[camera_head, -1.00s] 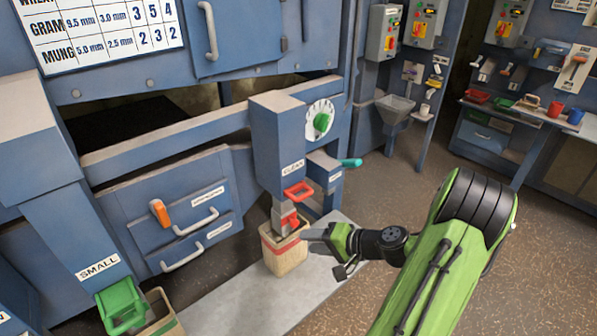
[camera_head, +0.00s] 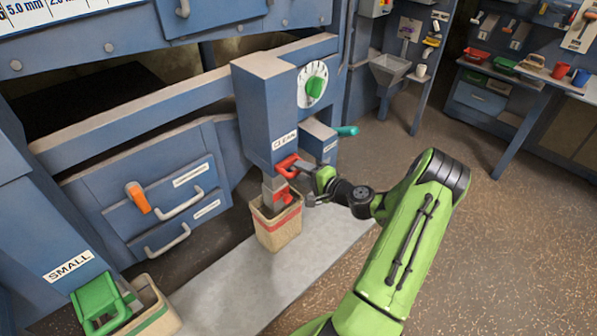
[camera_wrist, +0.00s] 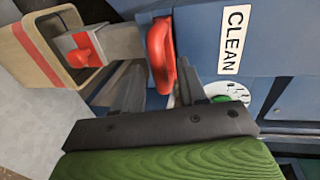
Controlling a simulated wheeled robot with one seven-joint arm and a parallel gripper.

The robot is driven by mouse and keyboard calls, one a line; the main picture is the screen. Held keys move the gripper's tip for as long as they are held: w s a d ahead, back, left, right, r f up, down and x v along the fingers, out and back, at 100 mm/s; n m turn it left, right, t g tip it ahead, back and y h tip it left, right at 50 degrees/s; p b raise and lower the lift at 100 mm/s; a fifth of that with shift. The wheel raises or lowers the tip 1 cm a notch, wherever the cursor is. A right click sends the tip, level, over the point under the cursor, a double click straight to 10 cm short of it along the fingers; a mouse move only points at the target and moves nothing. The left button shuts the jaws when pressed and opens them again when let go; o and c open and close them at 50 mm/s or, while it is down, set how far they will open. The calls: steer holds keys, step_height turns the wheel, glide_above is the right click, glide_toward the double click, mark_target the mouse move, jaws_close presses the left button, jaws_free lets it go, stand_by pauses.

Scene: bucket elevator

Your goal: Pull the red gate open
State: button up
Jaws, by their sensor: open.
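The red gate handle (camera_head: 287,164) sticks out at the bottom of the blue chute (camera_head: 262,115) marked CLEAN. In the wrist view the red handle (camera_wrist: 160,55) is a rounded loop beside the CLEAN label. My gripper (camera_head: 306,172) is at the handle from the right in the head view. In the wrist view my gripper (camera_wrist: 158,82) is open, with one finger on each side of the handle's near end. Whether either finger touches it I cannot tell. The handle's far attachment is partly hidden.
A metal spout with a red clip (camera_head: 282,198) hangs below the chute into a woven box (camera_head: 277,232). A green gate (camera_head: 100,300) is at the lower left. Floor at right is clear.

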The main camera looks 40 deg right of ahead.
steer(key=shift+x, duration=1.2)
